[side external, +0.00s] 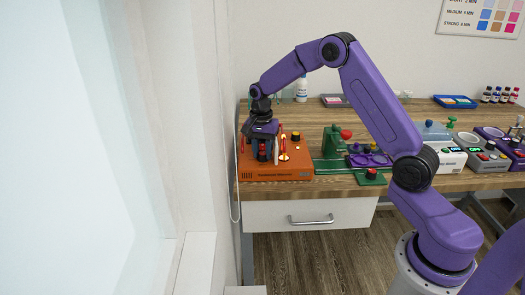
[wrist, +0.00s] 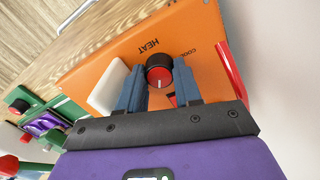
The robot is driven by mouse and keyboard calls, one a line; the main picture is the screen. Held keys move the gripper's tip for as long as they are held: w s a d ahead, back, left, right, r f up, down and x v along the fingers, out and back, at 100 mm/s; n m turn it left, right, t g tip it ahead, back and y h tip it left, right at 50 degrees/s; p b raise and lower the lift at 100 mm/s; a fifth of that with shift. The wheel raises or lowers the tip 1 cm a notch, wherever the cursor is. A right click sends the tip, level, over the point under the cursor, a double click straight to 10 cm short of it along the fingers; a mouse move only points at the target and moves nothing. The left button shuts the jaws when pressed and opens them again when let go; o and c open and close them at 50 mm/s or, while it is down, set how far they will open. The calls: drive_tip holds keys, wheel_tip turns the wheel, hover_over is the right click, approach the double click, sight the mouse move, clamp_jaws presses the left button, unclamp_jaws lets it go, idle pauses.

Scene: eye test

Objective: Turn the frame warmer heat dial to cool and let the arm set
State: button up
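The frame warmer is an orange box (side external: 290,172) at the left end of the bench; its top (wrist: 95,65) shows in the wrist view. Its heat dial (wrist: 160,72), a round knob with a black side and red face, stands near the printed words HEAT and COOL. A pale pointer line on the knob points down the picture, towards my gripper's body. My gripper (wrist: 159,72) is open, one blue-grey finger on each side of the dial; narrow gaps seem to show, though contact is hard to judge. In the side view my gripper (side external: 263,153) is low over the warmer.
A white block (wrist: 108,88) lies beside the left finger, and a red rod (wrist: 230,75) stands right of the right finger. A green device with a red knob (side external: 345,134) stands right of the warmer. Other devices (side external: 490,158) and bottles crowd the bench's right. The wall is close on the left.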

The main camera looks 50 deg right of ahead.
drive_tip(key=shift+n, duration=0.4)
drive_tip(key=n, duration=0.5)
drive_tip(key=shift+n, duration=0.3)
drive_tip(key=n, duration=1.1)
drive_tip(key=shift+r+n+t, duration=0.1)
drive_tip(key=shift+n+t, duration=0.2)
drive_tip(key=shift+n, duration=0.1)
drive_tip(key=n, duration=0.5)
drive_tip(key=shift+n, duration=0.3)
drive_tip(key=o, duration=1)
drive_tip(key=shift+o, duration=0.2)
